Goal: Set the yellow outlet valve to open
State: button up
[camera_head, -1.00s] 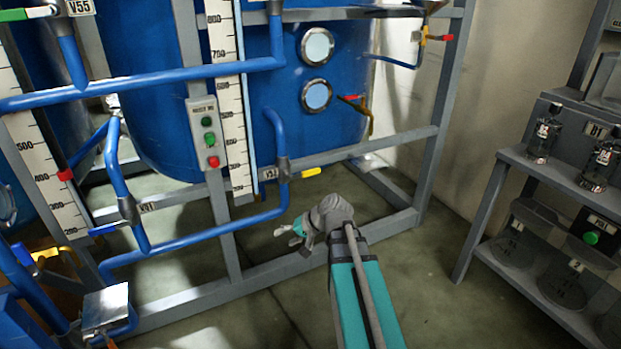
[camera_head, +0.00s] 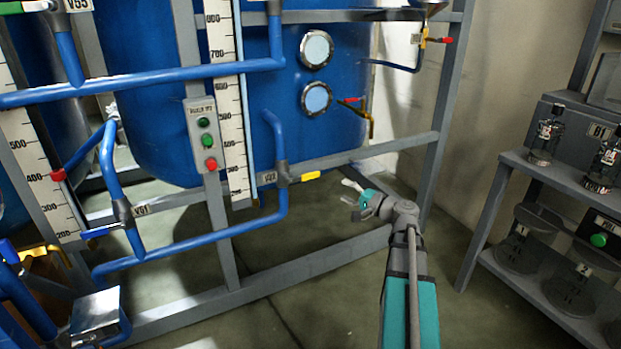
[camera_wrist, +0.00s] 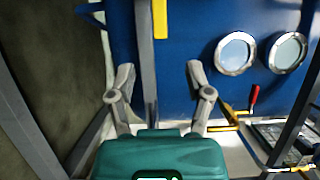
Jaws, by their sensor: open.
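A valve with a yellow handle (camera_head: 311,175) sits on the vertical blue pipe below the large blue tank. The handle points right, across the pipe, along the grey frame rail. My gripper (camera_head: 352,193) is to the right of the handle and slightly lower, apart from it. It is open and empty. In the wrist view the yellow handle (camera_wrist: 161,18) is upright in the picture, beyond the fingertips and roughly between my gripper's fingers (camera_wrist: 160,76).
Another yellow handle (camera_head: 45,250) is at the far left, near a blue-handled valve (camera_head: 100,231). A red-handled brass tap (camera_head: 362,112) sticks out from the tank. A grey frame post (camera_head: 443,120) and a shelf with glassware (camera_head: 545,140) stand to the right.

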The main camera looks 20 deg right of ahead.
aim_at(312, 177)
jog(key=shift+w+a, duration=0.1)
jog(key=shift+w, duration=0.05)
jog(key=x, duration=1.3)
jog(key=shift+w+a, duration=0.15)
jog(key=shift+w, duration=0.1)
grip_shut()
dwell(0.3)
